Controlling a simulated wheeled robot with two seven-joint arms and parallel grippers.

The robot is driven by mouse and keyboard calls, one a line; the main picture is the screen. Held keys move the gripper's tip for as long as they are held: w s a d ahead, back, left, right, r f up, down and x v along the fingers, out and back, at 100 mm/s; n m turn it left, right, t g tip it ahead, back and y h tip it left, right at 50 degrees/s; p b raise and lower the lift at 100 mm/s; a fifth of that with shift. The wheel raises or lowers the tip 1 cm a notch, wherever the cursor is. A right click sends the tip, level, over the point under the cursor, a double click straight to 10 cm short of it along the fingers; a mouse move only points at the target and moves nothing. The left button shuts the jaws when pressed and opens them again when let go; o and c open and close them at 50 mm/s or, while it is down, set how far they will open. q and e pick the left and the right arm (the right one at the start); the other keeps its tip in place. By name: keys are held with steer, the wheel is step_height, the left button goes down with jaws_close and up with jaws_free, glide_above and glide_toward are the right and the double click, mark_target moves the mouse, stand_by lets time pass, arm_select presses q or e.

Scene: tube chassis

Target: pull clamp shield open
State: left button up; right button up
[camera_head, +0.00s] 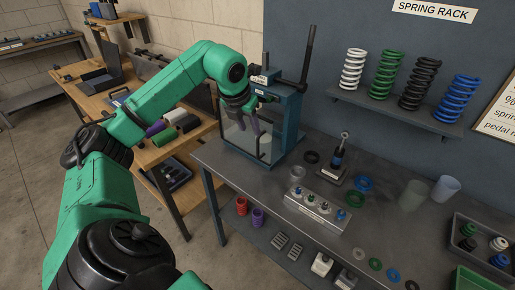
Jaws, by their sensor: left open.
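The clamp (288,120) is a blue upright frame with a tall dark post, standing at the back left of the grey workbench. Its clear shield (236,136) covers the front of the frame. My left gripper (249,122) hangs in front of the upper part of the shield, fingers pointing down. It is open, with nothing seen between its fingers. Whether a finger touches the shield or a handle, I cannot tell. The gripper and wrist hide part of the shield's upper edge. My right gripper is not in view.
A spring rack (395,108) hangs on the back wall. A wooden table (150,150) with rollers stands left, below my left arm.

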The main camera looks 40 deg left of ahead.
mark_target(258, 156)
arm_select(q)
steer(key=p+x, duration=0.3)
steer(key=x, duration=0.9)
steer(key=shift+w+d, duration=0.1)
steer(key=shift+d, duration=0.05)
steer(key=shift+w+f, duration=0.15)
steer(key=shift+f, duration=0.4)
jaws_close()
steer(key=shift+r, duration=0.15)
